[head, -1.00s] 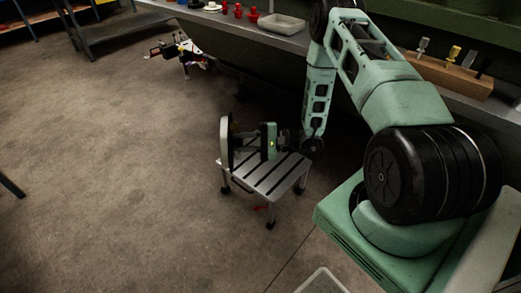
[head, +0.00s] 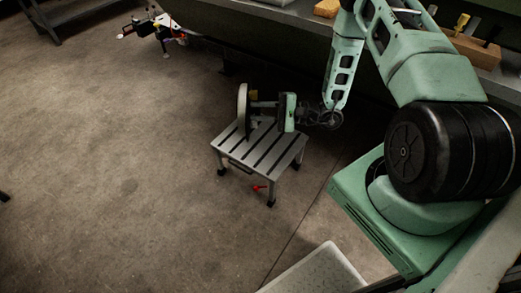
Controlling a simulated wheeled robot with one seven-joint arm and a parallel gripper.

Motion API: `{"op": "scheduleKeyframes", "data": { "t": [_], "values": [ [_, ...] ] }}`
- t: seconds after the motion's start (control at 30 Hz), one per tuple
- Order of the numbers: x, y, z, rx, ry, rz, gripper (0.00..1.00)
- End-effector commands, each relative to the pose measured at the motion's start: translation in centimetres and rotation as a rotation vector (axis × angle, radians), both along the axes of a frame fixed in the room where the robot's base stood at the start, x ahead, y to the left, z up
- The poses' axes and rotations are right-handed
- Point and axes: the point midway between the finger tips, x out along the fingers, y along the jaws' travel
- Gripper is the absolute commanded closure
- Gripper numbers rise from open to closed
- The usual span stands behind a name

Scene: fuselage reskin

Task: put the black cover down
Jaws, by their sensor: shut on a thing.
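My gripper (head: 260,108) is at the end of the green arm, held level over a small slotted metal table (head: 232,152). Its fingers reach left and are shut on an upright, thin round piece, which I take to be the black cover (head: 242,110). The piece is seen nearly edge-on, and the side that shows looks pale grey rather than black. Its lower edge is close to the left back part of the tabletop. I cannot tell whether it touches. A small yellowish part shows by the fingers, and the grip itself is partly hidden.
A workbench (head: 285,15) with small tools and a wooden block (head: 468,48) runs along the back right. A red handle (head: 260,188) sticks out under the table. A small machine on legs (head: 160,30) stands at the upper left.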

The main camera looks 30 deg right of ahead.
Motion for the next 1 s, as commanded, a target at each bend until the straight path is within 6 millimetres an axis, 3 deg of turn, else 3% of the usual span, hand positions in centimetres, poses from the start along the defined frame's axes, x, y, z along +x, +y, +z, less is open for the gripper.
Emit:
{"op": "scheduleKeyframes", "data": {
  "t": [0.03,0.7,1.0],
  "values": [
    [0.0,0.0,-3.2,0.001,-0.002,0.0,0.99],
    [0.0,0.0,-22.9,0.001,-0.002,0.0,0.99],
    [0.0,0.0,-28.8,0.001,-0.002,0.0,0.99]
  ]
}}
